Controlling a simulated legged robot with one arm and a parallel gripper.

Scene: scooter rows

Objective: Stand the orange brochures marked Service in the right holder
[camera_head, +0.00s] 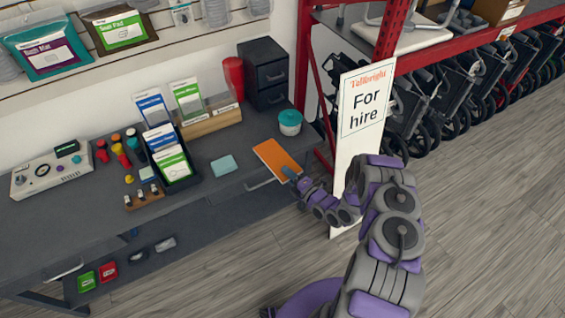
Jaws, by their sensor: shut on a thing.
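The orange brochures (275,157) show as a flat orange piece at the front right edge of the dark bench. My gripper (291,174) is shut on their near right corner. I cannot tell whether they touch the bench top, and no print on them is readable. A wooden stand with clear holders (211,123) is at the back of the bench. Blue brochures (152,108) stand at its left and green brochures (187,97) in its middle. The right holder (226,108) shows no brochures and has a small unreadable label.
A black rack (184,180) with blue and green brochures stands before the stand. A teal cloth (223,166) lies mid-bench. The "For hire" sign (362,115) stands beside my arm.

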